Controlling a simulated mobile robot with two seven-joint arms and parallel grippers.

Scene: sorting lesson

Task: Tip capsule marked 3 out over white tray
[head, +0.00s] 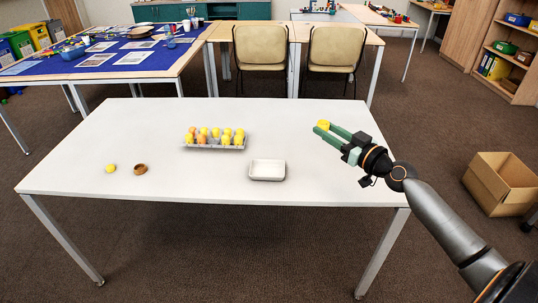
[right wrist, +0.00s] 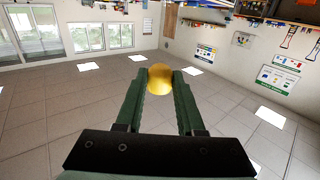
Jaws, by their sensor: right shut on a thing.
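My right gripper (head: 321,131) is shut on a yellow capsule (head: 323,125) and holds it up above the right part of the white table. The yellow capsule also shows in the right wrist view (right wrist: 160,79), between the two green fingers. I cannot see a number on it, nor whether it is tilted. The white tray (head: 267,177) lies on the table, left of and nearer than the gripper, and looks empty. A grey carton (head: 213,147) with several yellow and orange capsules stands further left. My left gripper is not in view.
A yellow piece (head: 110,168) and a brown ring-like piece (head: 140,169) lie at the table's left. The white table (head: 90,150) is otherwise clear. A cardboard box (head: 500,183) stands on the floor at the right. Two chairs (head: 261,47) stand behind the table.

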